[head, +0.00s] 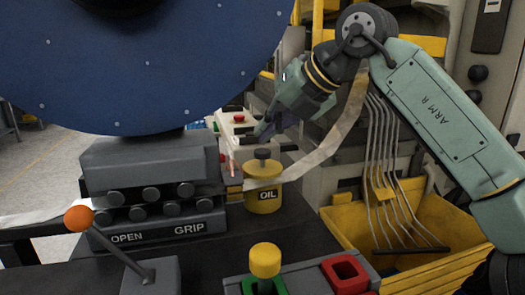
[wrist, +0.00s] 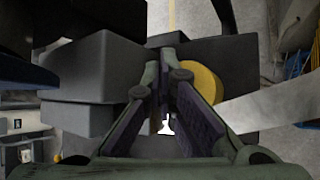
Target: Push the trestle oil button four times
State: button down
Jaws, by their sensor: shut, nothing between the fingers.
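The trestle oil pot (head: 265,196) is a yellow can labelled OIL on the dark trestle top, right of the OPEN/GRIP block in the head view. Its black oil button (head: 262,153) stands up from the lid. My gripper (head: 263,133) is shut and empty, pointing down just above the button; I cannot tell if it touches. In the wrist view, my fingers (wrist: 176,70) come together in front of the yellow pot (wrist: 206,79), which shows just right of them. The fingers hide part of its top, and I cannot make out the button there.
The grey OPEN/GRIP block (head: 150,185) stands close on the left, below a big blue disc (head: 140,60). An orange-knobbed lever (head: 78,218) is in front. A pale strip (head: 335,135) runs past the pot's right side. A yellow bin (head: 400,270) is at right.

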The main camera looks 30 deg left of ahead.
aim_at(266, 150)
jog(key=shift+f, duration=0.1)
dwell(0.4)
jog(key=shift+f, duration=0.35)
jog(key=shift+f+b, duration=0.85)
jog(key=shift+f, duration=0.1)
dwell(1.0)
jog(key=shift+r, duration=0.15)
jog(key=shift+r+p, duration=1.2)
jog(key=shift+r, duration=0.1)
notch_tip(266, 150, up, 5)
jog(key=p, duration=0.4)
dwell(0.4)
